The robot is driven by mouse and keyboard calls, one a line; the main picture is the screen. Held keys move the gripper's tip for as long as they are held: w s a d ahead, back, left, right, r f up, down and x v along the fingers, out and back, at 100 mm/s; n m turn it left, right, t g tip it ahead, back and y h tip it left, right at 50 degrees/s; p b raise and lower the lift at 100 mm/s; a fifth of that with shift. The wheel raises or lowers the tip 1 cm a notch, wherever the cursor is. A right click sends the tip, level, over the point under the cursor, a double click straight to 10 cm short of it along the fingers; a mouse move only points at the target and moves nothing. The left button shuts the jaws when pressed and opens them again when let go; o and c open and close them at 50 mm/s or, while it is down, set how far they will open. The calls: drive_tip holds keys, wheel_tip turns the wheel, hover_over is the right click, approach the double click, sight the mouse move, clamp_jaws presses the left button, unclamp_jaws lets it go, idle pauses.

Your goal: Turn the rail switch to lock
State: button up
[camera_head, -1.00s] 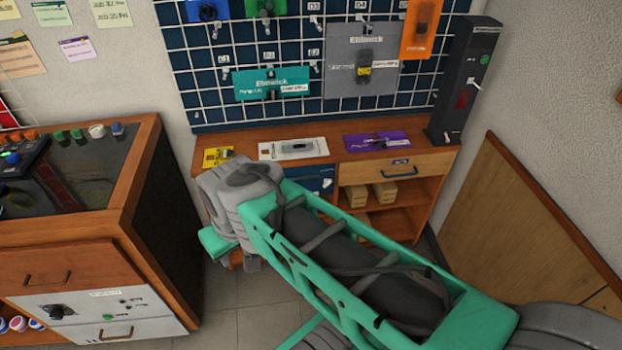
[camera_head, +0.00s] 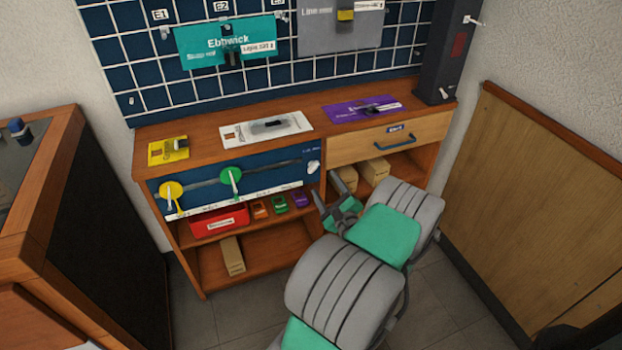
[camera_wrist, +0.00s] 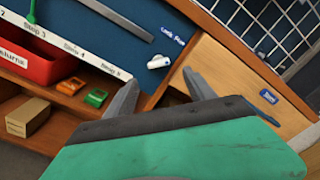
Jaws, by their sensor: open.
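The rail switch, a small white knob (camera_head: 313,167), sits at the right end of the blue rail panel (camera_head: 200,205) on the bench front. In the wrist view the white knob (camera_wrist: 158,62) points to the upper right, below a small "Lock" label (camera_wrist: 173,35) whose second word is unclear. My gripper (camera_head: 328,189) is below and slightly right of the knob, apart from it. In the wrist view my open gripper (camera_wrist: 158,88) has one finger on either side, with the knob beyond the tips and nothing between them.
A yellow slider (camera_head: 171,190) and a green slider (camera_head: 231,176) sit on the panel's slanted rail. A drawer with a blue handle (camera_head: 394,142) is right of the panel. A red bin (camera_head: 219,221) and small boxes stand on shelves below. A wooden partition (camera_head: 530,200) stands at right.

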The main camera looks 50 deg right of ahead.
sight(315, 169)
drive_tip(key=x, duration=0.7)
drive_tip(key=shift+w+a+r, duration=0.1)
drive_tip(key=shift+w+a, duration=0.05)
drive_tip(key=c, duration=1.4)
